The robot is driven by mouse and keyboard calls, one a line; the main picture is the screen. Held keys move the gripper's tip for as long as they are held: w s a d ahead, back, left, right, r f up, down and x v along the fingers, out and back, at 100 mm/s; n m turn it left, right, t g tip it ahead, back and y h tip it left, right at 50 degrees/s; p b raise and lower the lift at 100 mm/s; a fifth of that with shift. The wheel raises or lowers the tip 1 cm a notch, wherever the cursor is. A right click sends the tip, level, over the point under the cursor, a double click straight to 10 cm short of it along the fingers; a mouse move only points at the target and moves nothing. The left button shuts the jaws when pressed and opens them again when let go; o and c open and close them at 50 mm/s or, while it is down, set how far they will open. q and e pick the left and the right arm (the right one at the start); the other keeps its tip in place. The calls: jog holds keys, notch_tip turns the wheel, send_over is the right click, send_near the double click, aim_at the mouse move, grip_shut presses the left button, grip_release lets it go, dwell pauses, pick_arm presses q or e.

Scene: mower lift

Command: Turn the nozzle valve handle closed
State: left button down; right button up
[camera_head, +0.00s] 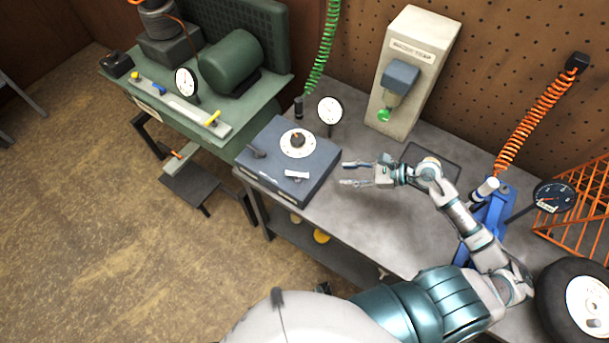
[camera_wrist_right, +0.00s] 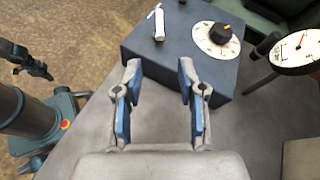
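A blue-grey box (camera_head: 312,191) sits on the grey bench and carries a white dial with a black knob (camera_head: 298,140). A small white handle-like piece (camera_head: 297,174) lies on its top near the front, and a dark lever (camera_head: 257,152) is at its left. The wrist view also shows the white piece (camera_wrist_right: 159,22) and the black knob (camera_wrist_right: 221,33). I cannot tell which part is the nozzle valve handle. My right gripper (camera_head: 344,174) is open and empty, just right of the box; its fingers (camera_wrist_right: 160,70) point toward the box's near side. What may be my left gripper (camera_wrist_right: 32,64) shows small at the wrist view's left edge.
A gauge (camera_head: 330,110) on a stem stands behind the box. A beige wall unit (camera_head: 413,75) is at the back. A blue jack (camera_head: 488,221), another gauge (camera_head: 553,197) and a wheel (camera_head: 584,300) are to the right. A green machine (camera_head: 231,62) sits left on its own bench.

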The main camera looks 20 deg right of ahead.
aim_at(304, 175)
jog(key=p+x, duration=0.2)
jog(key=x, duration=1.3)
jog(key=shift+w+a, duration=0.15)
jog(key=shift+a, duration=0.05)
pick_arm(q)
jog(key=shift+s+a, duration=0.2)
jog(key=shift+s, duration=0.65)
jog(key=shift+s+a, duration=0.2)
jog(key=shift+s, duration=0.6)
jog(key=shift+s+a, duration=0.2)
jog(key=shift+s, duration=0.65)
pick_arm(e)
jog(key=shift+w+a+f, duration=0.2)
jog(key=shift+a, duration=0.3)
